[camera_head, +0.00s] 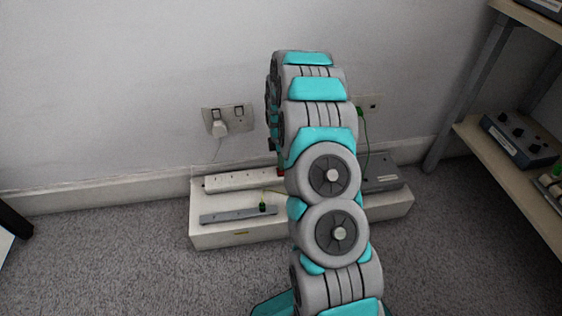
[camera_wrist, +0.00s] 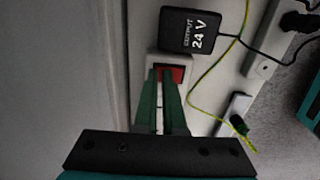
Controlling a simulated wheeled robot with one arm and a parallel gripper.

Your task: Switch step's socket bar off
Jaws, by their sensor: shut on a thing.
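The white socket bar (camera_head: 232,181) lies on top of the white step (camera_head: 212,236) against the wall. A bit of red shows at its right end in the head view, beside my arm. In the wrist view the bar's red switch (camera_wrist: 178,73) sits in the white end of the bar. My gripper (camera_wrist: 161,75) has its two green fingers at this switch, with the tips close together and shut on it. The tips cover part of the switch, so I cannot tell its position. My arm hides the gripper in the head view.
A black 24 V adapter (camera_wrist: 190,32) is close beside the switch. A green-yellow cable (camera_wrist: 207,112) runs nearby. A grey bar (camera_head: 232,216) and a grey box (camera_head: 385,180) are on the step. A double wall socket (camera_head: 238,112) is above. Shelving (camera_head: 505,150) stands at right.

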